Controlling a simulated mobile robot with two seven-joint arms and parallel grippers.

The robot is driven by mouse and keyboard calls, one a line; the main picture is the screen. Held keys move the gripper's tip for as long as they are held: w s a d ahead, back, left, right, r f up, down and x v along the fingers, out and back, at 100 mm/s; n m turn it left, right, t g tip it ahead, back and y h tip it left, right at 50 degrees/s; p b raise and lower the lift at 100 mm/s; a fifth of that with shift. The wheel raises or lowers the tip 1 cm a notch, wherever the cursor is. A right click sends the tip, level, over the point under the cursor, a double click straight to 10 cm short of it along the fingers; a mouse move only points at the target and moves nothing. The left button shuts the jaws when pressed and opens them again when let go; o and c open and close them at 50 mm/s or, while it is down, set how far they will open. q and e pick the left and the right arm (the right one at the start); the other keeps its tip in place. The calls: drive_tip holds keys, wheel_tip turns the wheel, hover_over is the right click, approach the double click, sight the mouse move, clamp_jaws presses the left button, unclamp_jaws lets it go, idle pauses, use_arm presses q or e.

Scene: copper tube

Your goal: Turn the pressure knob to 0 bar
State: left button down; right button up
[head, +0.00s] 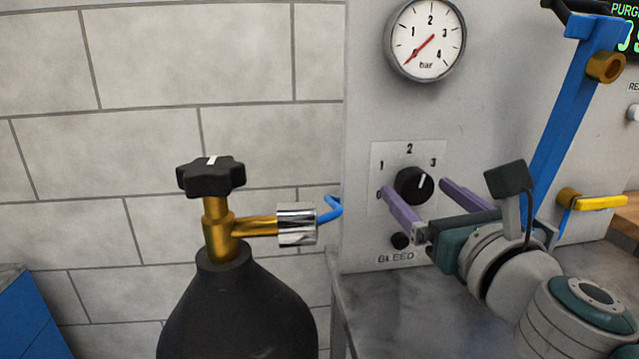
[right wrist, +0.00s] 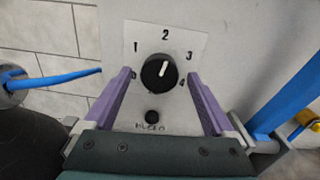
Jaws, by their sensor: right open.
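The black pressure knob (head: 414,186) sits on a pale dial plate on the grey panel, with numbers around it. Its white mark points up and slightly right, between 2 and 3; the knob also shows in the right wrist view (right wrist: 159,72). The round gauge (head: 426,40) above it has a red needle whose long end points to the lower left, near the bottom of the scale. My right gripper (head: 415,187) is open, its two purple fingers on either side of the knob. A gap shows between each finger and the knob in the right wrist view. My left gripper is not in view.
A small black BLEED button (head: 400,241) is just below the knob, near the right gripper's left finger. A black cylinder (head: 240,310) with a brass valve stands left. A blue bar (head: 572,110) and a yellow lever (head: 598,203) are on the right.

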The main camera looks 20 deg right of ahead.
drive_tip(key=shift+w+d, duration=0.1)
drive_tip(key=shift+w, duration=0.4)
drive_tip(key=c, duration=1.4)
